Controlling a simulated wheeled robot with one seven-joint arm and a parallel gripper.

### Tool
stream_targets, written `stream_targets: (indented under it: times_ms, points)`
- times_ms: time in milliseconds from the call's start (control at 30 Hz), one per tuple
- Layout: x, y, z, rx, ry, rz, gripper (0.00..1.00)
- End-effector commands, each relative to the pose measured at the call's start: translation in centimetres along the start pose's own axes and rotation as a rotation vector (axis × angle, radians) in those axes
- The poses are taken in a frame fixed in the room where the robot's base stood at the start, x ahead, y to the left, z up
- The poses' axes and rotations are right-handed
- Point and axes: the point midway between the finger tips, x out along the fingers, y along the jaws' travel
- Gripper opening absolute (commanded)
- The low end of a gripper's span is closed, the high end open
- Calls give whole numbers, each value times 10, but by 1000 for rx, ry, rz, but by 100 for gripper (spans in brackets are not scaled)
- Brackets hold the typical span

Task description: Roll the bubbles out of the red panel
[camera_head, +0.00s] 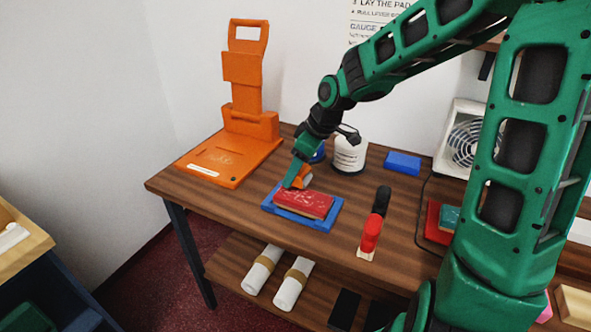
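The red panel (306,205) lies flat on a blue tray (322,224) near the middle of the counter. Its top has small light marks, too small to tell apart as bubbles or glare. My gripper (298,180) points down at the far left end of the panel. A small orange piece (305,178) shows right at its fingers, partly hidden by them. I cannot tell whether the fingers are closed on it, or whether it touches the panel.
Behind are a white tub (349,154) and a blue block (402,163). An orange stand (218,160) fills the left end. White rolls (292,285) lie on the shelf below.

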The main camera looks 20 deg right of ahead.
Motion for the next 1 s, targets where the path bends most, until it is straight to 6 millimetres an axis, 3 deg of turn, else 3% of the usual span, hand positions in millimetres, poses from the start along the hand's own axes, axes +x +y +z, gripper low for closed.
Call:
stream_targets:
  times_ms: [1000]
  points:
    - [12,-7,4,-3,-1,0,34]
